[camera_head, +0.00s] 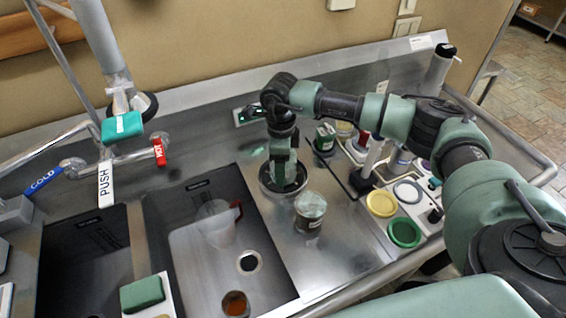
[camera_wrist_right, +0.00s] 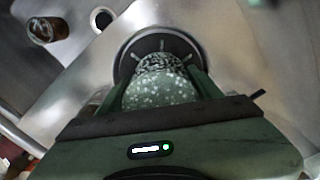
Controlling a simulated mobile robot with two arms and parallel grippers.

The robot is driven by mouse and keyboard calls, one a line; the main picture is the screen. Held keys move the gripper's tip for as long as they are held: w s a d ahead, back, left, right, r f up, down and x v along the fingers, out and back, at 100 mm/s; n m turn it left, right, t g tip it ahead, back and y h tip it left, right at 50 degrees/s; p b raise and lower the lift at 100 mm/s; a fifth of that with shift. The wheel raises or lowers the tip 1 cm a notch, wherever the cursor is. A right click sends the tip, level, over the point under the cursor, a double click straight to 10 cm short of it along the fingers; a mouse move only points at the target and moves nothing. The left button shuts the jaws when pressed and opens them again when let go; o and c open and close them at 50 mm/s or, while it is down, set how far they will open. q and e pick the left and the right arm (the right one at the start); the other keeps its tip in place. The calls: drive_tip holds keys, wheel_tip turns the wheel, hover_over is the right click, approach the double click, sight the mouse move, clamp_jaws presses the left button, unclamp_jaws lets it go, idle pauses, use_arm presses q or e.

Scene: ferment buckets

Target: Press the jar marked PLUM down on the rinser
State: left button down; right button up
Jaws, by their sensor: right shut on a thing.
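My right gripper (camera_head: 285,182) points down over the round rinser (camera_head: 266,184) set in the steel counter right of the sink. In the right wrist view, my right gripper (camera_wrist_right: 162,88) is shut on a jar (camera_wrist_right: 160,92) with a pale green, speckled surface. The dark rinser disc (camera_wrist_right: 128,62) with its spokes lies directly behind this jar. I cannot tell whether jar and rinser touch. No PLUM marking is readable. In the head view the held jar is largely hidden by the gripper. My left gripper is not in view.
Another jar (camera_head: 309,212) with a pale speckled top stands on the counter just right of the rinser. The sink holds a clear pitcher (camera_head: 217,225) and an amber-filled glass (camera_head: 235,303). A green-labelled container (camera_head: 325,138) and coloured lids (camera_head: 404,232) stand at the right.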

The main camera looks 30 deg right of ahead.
drive_tip(key=shift+r+p, duration=1.8)
drive_tip(key=shift+r, duration=1.85)
